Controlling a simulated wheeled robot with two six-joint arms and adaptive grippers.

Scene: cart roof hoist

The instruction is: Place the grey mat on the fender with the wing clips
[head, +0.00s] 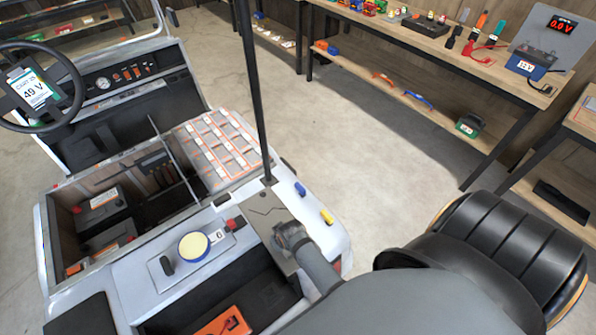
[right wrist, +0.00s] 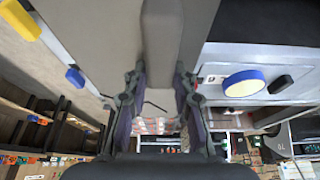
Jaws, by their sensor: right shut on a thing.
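The grey mat (head: 262,208) lies flat over the white fender (head: 318,238) on the cart's right side. It also shows as a broad grey surface in the right wrist view (right wrist: 100,30). The blue wing clip (head: 300,189) and the yellow wing clip (head: 327,217) are on the fender, just right of the mat. They also show at the left of the right wrist view, blue (right wrist: 75,77) and yellow (right wrist: 20,20). My right gripper (head: 286,236) is shut on the mat. I cannot tell whether the mat touches the fender. My left gripper is not in view.
A dark pole (head: 255,100) rises beside the mat. A workbench (head: 440,50) runs behind, with open floor between.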

